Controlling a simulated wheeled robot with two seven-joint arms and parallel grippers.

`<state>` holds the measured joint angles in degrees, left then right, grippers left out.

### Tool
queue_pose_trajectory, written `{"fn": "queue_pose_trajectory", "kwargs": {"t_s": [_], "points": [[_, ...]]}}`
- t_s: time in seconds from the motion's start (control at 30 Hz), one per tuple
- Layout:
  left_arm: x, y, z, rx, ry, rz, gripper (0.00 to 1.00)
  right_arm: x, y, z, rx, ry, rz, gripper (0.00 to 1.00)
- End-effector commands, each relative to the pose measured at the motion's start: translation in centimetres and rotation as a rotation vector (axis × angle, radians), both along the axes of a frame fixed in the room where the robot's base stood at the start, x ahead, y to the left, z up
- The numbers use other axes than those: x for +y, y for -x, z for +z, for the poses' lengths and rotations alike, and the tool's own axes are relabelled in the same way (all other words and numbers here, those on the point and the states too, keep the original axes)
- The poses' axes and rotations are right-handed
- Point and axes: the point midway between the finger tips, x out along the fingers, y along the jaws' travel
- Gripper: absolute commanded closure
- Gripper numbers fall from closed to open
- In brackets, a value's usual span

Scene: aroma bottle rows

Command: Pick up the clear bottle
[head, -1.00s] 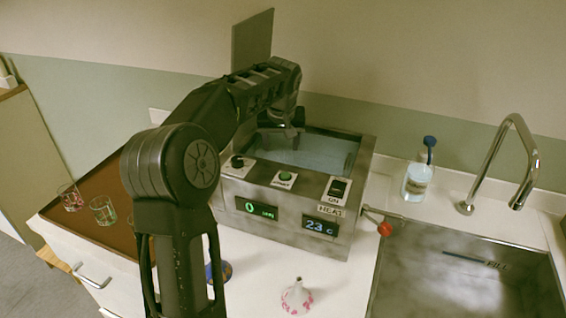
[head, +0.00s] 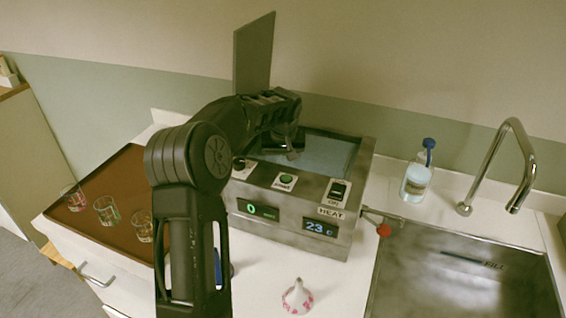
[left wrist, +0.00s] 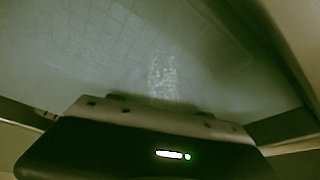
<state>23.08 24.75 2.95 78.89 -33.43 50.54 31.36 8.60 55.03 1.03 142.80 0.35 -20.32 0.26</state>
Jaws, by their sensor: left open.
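A faint, clear glassy thing (left wrist: 162,78), perhaps the clear bottle, shows in the left wrist view inside the water bath. Its outline is blurred, so I cannot tell its exact shape. In the head view it is hidden behind the bath wall and my arm. My left gripper (head: 284,145) is at the left part of the bath opening, pointing down, open and empty. In the left wrist view the gripper's body fills the bottom, with the glassy thing just beyond it, apart from it. My right gripper is out of view.
The metal bath (head: 290,215) has a raised lid (head: 254,55), front knobs and displays. Several glasses (head: 105,209) stand on a brown tray (head: 95,185) at left. A blue-capped bottle (head: 415,182), tap (head: 520,145) and sink (head: 450,270) are at right. A small white-pink vessel (head: 297,298) stands in front.

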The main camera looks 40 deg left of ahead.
Motion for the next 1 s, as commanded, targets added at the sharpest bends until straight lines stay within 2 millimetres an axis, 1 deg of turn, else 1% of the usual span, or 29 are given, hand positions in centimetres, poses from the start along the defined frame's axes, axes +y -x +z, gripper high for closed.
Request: {"fn": "queue_pose_trajectory", "kwargs": {"t_s": [0.1,0.6,0.67,1.0], "points": [[0.07,-0.10,-0.24,-0.001,0.000,0.000,0.42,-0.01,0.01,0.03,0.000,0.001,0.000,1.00],[0.07,-0.08,-0.20,-0.001,-0.001,0.000,0.42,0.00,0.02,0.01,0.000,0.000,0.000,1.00],[0.07,-0.08,-0.20,-0.001,-0.001,0.000,0.46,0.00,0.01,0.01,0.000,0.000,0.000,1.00],[0.06,-0.08,-0.19,-0.001,-0.001,0.000,0.73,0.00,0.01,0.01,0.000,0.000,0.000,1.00]]}}
